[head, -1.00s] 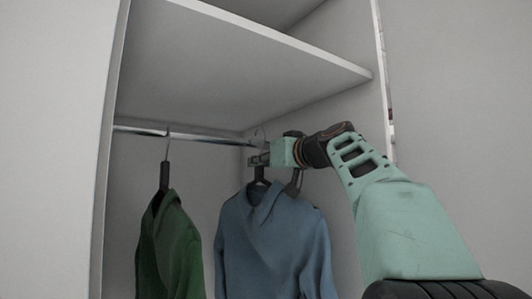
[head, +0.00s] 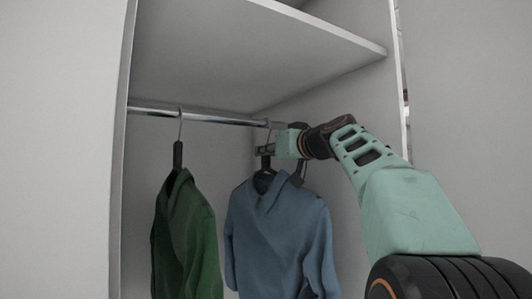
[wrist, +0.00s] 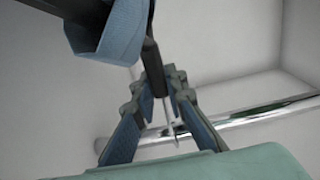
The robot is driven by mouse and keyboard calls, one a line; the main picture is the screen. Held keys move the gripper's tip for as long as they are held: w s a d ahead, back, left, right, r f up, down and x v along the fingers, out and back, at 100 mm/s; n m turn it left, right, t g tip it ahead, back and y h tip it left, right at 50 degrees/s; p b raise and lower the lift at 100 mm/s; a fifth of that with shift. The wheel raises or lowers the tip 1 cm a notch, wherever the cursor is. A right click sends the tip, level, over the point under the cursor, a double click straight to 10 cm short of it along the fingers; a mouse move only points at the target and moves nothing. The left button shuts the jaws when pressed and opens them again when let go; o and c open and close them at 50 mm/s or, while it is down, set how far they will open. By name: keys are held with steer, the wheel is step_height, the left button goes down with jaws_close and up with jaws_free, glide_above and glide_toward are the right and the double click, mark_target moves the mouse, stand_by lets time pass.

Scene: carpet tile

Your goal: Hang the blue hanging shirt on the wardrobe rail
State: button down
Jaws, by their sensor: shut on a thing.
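The blue shirt (head: 278,238) hangs upright from a dark hanger with a thin metal hook. My gripper (head: 262,151) is shut on the hanger's neck, just above the collar. The wardrobe rail (head: 215,118) runs across the wardrobe, and the hook's top shows at about rail height near its right end. In the wrist view, my fingers (wrist: 158,88) close around the dark hanger neck, the thin hook (wrist: 170,124) shows between them, and the rail (wrist: 262,114) passes close behind. I cannot tell whether the hook rests on the rail.
A green shirt (head: 186,242) hangs on the rail to the left, with a small gap to the blue one. A white shelf (head: 260,50) is above the rail. The wardrobe's right side wall (head: 350,95) stands close to my arm.

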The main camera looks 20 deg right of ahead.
steer(key=shift+r, duration=0.1)
steer(key=c, duration=1.9)
jaws_free()
steer(key=shift+s, duration=0.1)
